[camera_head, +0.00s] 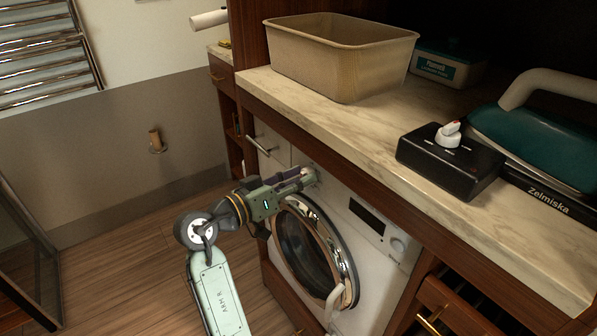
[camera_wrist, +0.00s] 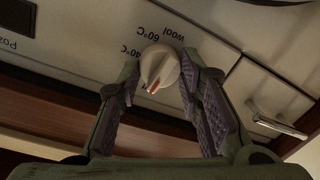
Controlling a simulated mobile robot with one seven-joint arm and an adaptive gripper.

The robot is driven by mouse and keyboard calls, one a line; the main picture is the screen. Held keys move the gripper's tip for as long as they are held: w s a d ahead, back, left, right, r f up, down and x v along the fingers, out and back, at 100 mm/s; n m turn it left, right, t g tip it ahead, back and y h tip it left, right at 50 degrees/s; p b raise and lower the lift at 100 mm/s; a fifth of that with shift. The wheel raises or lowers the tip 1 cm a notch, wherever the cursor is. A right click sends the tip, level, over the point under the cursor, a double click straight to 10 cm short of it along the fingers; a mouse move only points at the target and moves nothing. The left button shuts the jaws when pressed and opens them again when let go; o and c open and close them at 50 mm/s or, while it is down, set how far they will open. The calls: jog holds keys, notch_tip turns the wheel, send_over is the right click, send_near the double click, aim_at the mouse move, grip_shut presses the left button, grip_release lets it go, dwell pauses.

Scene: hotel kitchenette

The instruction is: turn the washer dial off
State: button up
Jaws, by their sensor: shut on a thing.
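The white washer (camera_head: 338,212) with its round glass door is built in under the counter. Its dial (camera_wrist: 160,66) is a pale round knob with a raised grip and a red mark at the end toward the bottom of the wrist view. "40°C", "60°C" and "Wool" are printed around it, upside down. My gripper (camera_wrist: 160,74) has its two purple-padded fingers on either side of the dial and is shut on it. In the head view my gripper (camera_head: 306,177) reaches the upper left of the washer front and mostly hides the dial.
A drawer handle (camera_wrist: 279,123) is near the gripper. A beige bin (camera_head: 340,65), black box (camera_head: 450,165) and teal iron (camera_head: 540,135) stand on the counter. Floor at left is clear.

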jog(key=shift+n+p, duration=0.6)
jog(key=shift+n, duration=0.1)
jog(key=o, duration=1.2)
jog(key=shift+c, duration=0.2)
jog(key=shift+a, duration=0.15)
jog(key=v, duration=1.1)
jog(key=shift+s+a, duration=0.3)
jog(key=shift+r, duration=0.15)
